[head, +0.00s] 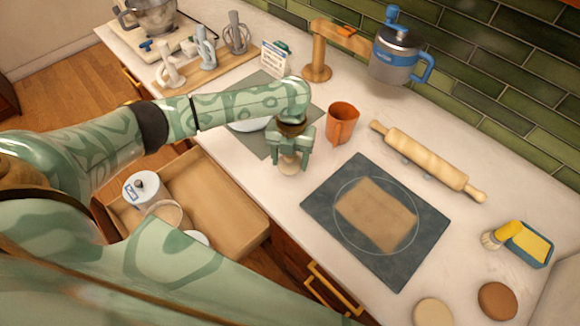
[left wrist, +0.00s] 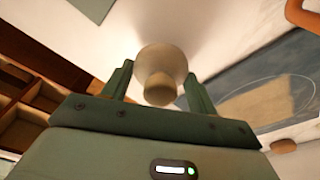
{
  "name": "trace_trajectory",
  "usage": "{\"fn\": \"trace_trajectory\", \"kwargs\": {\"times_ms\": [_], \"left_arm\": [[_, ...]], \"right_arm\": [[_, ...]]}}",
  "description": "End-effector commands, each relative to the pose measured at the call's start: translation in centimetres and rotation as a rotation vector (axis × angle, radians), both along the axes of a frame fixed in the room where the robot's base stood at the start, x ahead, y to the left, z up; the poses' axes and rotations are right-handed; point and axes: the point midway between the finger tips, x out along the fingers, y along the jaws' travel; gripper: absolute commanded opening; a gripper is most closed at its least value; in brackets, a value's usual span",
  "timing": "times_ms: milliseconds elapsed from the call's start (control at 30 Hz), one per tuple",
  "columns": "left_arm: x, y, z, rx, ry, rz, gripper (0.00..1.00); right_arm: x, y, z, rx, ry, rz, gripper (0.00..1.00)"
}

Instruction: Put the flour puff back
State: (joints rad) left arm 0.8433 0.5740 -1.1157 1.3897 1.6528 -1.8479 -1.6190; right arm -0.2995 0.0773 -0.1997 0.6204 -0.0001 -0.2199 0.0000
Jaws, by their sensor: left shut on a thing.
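The flour puff, a pale round pad with a wooden knob, is under my left gripper (head: 290,152) in the head view. In the left wrist view the puff (left wrist: 162,68) sits between the two fingers, its knob towards the camera. My left gripper is shut on it, just over the counter at the front edge. I cannot tell whether the puff touches the counter. An open drawer (head: 222,192) lies below and left of the gripper, holding a white-lidded jar (head: 141,187) and round containers partly hidden by my arm. My right gripper is out of view.
An orange mug (head: 341,122) stands close right of the gripper. A dark mat (head: 322,194) with flat dough and a rolling pin (head: 428,162) lie further right. A grey mat (head: 262,88) with a partly hidden bowl is behind my arm. A brush and sponge tray are far right.

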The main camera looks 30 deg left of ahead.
Motion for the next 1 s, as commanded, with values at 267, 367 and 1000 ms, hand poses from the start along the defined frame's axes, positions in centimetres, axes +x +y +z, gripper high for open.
{"fn": "trace_trajectory", "kwargs": {"times_ms": [267,367,1000], "left_arm": [[0.0,0.0,-3.0,0.0,-0.002,-0.001,0.37],[0.0,0.0,-2.9,0.0,-0.002,-0.001,0.37],[0.0,0.0,-2.3,0.001,-0.004,0.001,0.8]], "right_arm": [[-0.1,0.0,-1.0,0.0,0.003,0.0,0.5],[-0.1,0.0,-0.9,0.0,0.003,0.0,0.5],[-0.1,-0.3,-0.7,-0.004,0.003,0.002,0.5]]}}
